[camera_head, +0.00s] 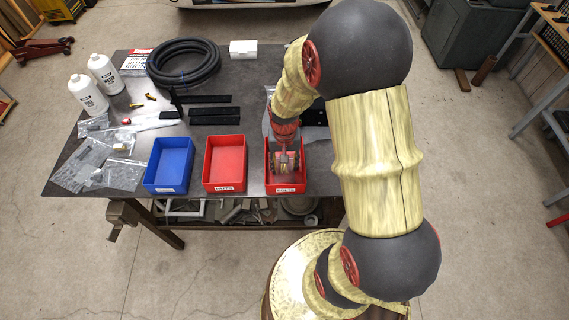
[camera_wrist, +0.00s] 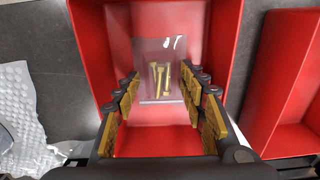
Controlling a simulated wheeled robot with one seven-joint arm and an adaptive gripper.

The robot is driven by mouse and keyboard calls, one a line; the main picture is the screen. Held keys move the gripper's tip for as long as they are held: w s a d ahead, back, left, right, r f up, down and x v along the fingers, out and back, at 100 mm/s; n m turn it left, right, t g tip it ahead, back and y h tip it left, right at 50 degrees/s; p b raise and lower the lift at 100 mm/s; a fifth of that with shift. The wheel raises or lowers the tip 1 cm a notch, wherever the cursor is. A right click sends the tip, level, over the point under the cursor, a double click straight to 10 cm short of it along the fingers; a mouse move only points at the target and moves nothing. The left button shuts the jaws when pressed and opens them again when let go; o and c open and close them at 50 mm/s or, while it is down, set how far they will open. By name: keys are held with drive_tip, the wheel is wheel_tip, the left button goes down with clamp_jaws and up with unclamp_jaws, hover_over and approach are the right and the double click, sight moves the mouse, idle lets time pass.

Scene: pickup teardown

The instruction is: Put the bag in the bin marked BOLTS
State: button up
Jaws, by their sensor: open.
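The bag (camera_wrist: 172,50) is clear plastic with a few brass-coloured bolts inside. In the wrist view it shows inside a red bin, beyond my fingertips, and appears to lie on the floor of the bin. My gripper (camera_wrist: 161,88) is open, with its fingers spread to either side below the bag and no hold on it. In the head view my gripper (camera_head: 286,160) points down into the rightmost red bin (camera_head: 285,188), whose small front label appears to read BOLTS. The bag is hard to make out there behind my gripper.
A second red bin (camera_head: 224,176), with a label like NUTS, and a blue bin (camera_head: 168,176) stand to the left. Several clear bags (camera_head: 95,163) lie at the table's left.

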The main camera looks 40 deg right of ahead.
wheel_tip(320, 180, up, 12)
drive_tip(key=p, duration=0.2)
wheel_tip(320, 180, up, 14)
drive_tip(key=n+t, duration=0.3)
hover_over(284, 166)
drive_tip(key=s+a, duration=0.4)
drive_tip(key=a, duration=0.3)
drive_tip(key=s+a+r+n+t, duration=0.2)
drive_tip(key=s+a+r+n, duration=0.1)
drive_tip(key=s+r, duration=0.4)
drive_tip(key=shift+s+a+n+t, duration=0.3)
drive_tip(key=shift+s+a, duration=0.35)
drive_tip(key=shift+a, duration=0.25)
wheel_tip(284, 166, down, 7)
drive_tip(key=b, duration=0.7)
drive_tip(key=shift+f, duration=0.15)
